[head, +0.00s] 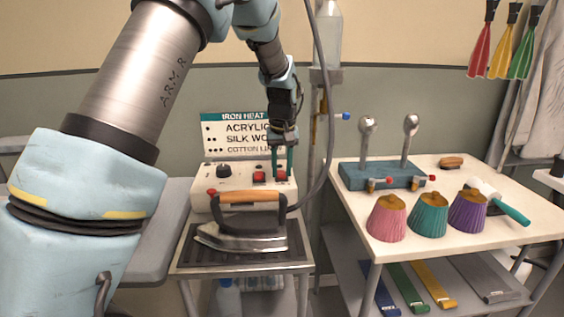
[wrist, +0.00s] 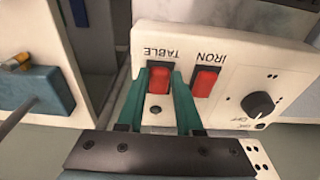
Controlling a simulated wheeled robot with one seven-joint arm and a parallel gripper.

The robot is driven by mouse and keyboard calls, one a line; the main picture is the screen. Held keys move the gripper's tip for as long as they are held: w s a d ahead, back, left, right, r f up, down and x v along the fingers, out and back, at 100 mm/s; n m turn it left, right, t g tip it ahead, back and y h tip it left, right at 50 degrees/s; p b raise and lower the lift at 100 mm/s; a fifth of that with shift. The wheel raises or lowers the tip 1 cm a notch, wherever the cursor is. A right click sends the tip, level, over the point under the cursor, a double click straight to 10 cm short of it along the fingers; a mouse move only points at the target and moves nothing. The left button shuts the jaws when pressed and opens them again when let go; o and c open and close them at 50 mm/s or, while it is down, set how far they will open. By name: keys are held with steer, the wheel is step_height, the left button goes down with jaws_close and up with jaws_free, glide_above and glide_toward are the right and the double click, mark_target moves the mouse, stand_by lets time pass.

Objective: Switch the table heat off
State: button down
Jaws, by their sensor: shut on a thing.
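The white control box (head: 203,201) stands behind the iron, and its face fills much of the wrist view (wrist: 232,60). The red rocker switch labelled TABLE (wrist: 159,78) lies between the green fingers of my gripper (wrist: 159,72). My gripper is shut on it, one finger on each side. In the head view my gripper (head: 283,165) reaches down to the right-hand switch of the box. The red switch labelled IRON (wrist: 205,82) sits beside it, outside the fingers. I cannot tell which way the TABLE switch is tipped.
An iron (head: 240,240) with a wooden handle rests on the dark board in front, its hose rising close to my arm. A black knob (wrist: 260,104) is on the panel. On the right, a white table (head: 350,205) holds a blue stand (head: 380,178) and several coloured cups.

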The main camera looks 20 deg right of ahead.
steer(key=c, duration=0.6)
jaws_free()
steer(key=shift+o, duration=0.2)
steer(key=shift+r, duration=0.1)
step_height(320, 180, up, 11)
steer(key=s+b, duration=0.1)
steer(key=b, duration=0.1)
steer(key=shift+s+a+f+b, duration=0.15)
steer(key=shift+a+f+b, duration=0.05)
steer(key=shift+a+b, duration=0.1)
steer(key=s+a+f+n, duration=0.1)
steer(key=a+f, duration=0.2)
steer(key=a, duration=0.7)
steer(key=a+f+n, duration=0.1)
steer(key=a+f, duration=0.2)
steer(key=a, duration=0.7)
steer(key=s+a+f, duration=0.2)
steer(key=s+a, duration=0.2)
steer(key=a, duration=0.1)
steer(key=s+a+f, duration=0.2)
steer(key=s+a, duration=0.2)
steer(key=s+a+f, duration=0.2)
steer(key=s+a, duration=0.2)
steer(key=a, duration=0.1)
steer(key=shift+a+f, duration=0.2)
steer(key=shift+a, duration=0.15)
